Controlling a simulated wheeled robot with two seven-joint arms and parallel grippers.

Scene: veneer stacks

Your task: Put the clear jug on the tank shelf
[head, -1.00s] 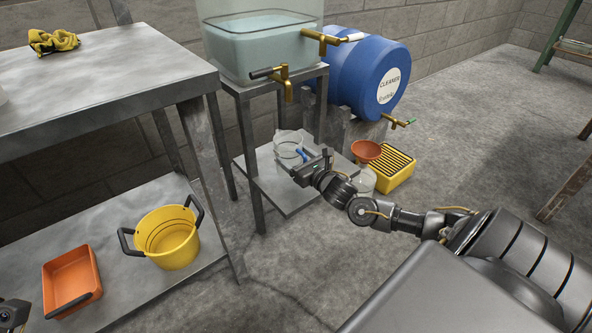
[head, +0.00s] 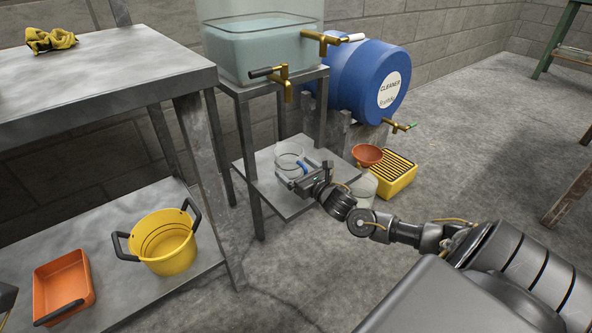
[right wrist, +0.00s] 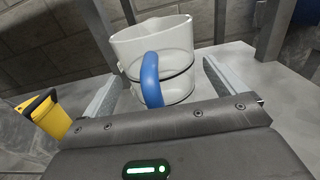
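The clear jug (head: 287,161) with a blue handle stands upright on the tank shelf (head: 297,205), the lower grey plate under the tank. It also shows in the right wrist view (right wrist: 181,48), where its blue handle (right wrist: 151,80) points toward my gripper. My right gripper (head: 299,172) is at the handle side of the jug. Its fingers are open, one on each side of the handle with gaps, in the right wrist view (right wrist: 161,70). The gripper partly hides the jug's lower part in the head view. My left gripper is not in view; only a sliver of that arm shows.
The tank (head: 262,50) with brass taps stands above the shelf. A blue cleaner drum (head: 350,80), orange funnel (head: 367,154) and yellow crate (head: 396,177) are to the right. A yellow tub (head: 170,252) and orange tray (head: 62,284) sit on the bench's lower shelf.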

